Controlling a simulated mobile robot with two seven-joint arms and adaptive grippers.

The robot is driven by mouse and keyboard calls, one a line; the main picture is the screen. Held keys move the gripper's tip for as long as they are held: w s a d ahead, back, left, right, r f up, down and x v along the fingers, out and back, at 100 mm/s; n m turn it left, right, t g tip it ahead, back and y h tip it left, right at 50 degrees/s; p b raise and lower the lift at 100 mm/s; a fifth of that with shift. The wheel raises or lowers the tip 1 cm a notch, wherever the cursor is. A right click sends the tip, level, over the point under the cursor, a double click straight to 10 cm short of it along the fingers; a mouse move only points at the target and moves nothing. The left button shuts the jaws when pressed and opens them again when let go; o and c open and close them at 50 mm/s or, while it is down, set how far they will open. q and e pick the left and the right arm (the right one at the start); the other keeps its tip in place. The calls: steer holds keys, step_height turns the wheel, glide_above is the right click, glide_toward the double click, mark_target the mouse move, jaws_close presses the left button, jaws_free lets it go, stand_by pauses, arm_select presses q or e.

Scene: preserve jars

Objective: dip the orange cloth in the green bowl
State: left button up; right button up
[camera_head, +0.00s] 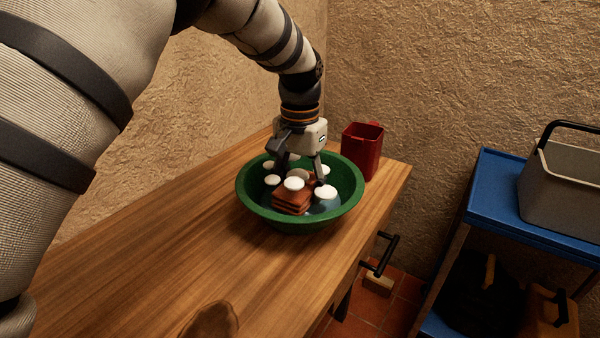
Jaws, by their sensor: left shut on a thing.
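The green bowl (249,203) stands on the wooden table near its far end. It holds bluish water with several white foam blobs (294,184) at the surface. The orange cloth (291,203), folded in layers and rust-orange, is inside the bowl among the foam. My left gripper (298,170) points down into the bowl from above, its fingers around the upper part of the cloth and shut on it. Foam and the fingers partly hide where they grip. The cloth's lower edge is low in the bowl, near the water. My right gripper is not in view.
A red container (362,150) stands just behind the bowl to the right. The wooden table (150,270) is mostly clear at the left and front. A blue cart (500,190) with a grey bin (565,185) stands at the right. A textured wall is close behind.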

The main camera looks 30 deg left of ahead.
mark_target(300, 184)
arm_select(q)
steer(key=shift+f, duration=0.8)
stand_by(0.4)
stand_by(1.2)
step_height(300, 184, up, 14)
stand_by(0.7)
steer(key=shift+s, duration=0.1)
stand_by(1.5)
